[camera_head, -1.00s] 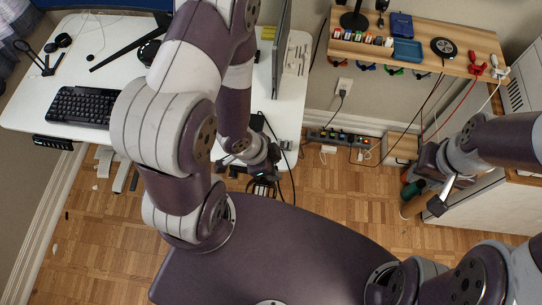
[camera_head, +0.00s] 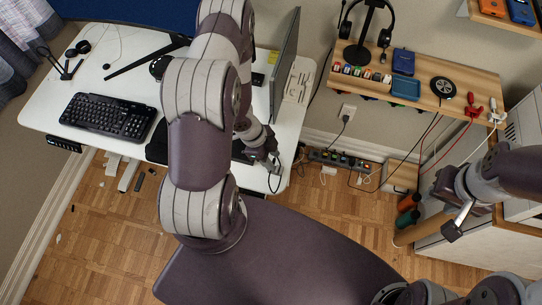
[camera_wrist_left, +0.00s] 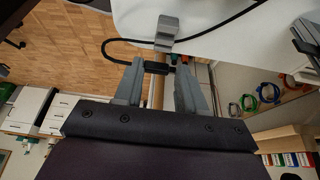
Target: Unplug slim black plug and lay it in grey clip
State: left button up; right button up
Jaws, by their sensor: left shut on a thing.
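My left gripper (camera_wrist_left: 158,85) is shut on the slim black plug (camera_wrist_left: 157,67), which lies crosswise between its fingertips. The plug's black cable loops from its left end back along the desk edge. The grey clip (camera_wrist_left: 167,30) is fixed at the white desk's edge, just beyond the plug and apart from it; the cable passes by it. In the head view my left gripper (camera_head: 273,168) is at the desk's front right corner, and the plug is too small to tell there. My right gripper (camera_head: 456,220) is at the right, beside the white cabinet; its jaws are unclear.
The white desk (camera_head: 130,65) bears a black keyboard (camera_head: 108,115) and a monitor (camera_head: 284,65). A power strip (camera_head: 345,160) with several plugs lies along the wall. A wooden shelf (camera_head: 425,70) holds small items.

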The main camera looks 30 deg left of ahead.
pick_arm(q)
jog(key=shift+w+d, duration=0.1)
jog(key=shift+f, duration=0.2)
jog(key=shift+s+f+b, duration=0.2)
jog(key=shift+f+b, duration=0.35)
notch_tip(320, 180, down, 3)
jog(key=shift+w+r+b, duration=0.1)
jog(key=shift+b, duration=0.9)
jog(key=shift+f+b, duration=0.45)
jog(key=shift+f, duration=0.2)
jog(key=o, duration=1.1)
jog(key=shift+r, duration=0.1)
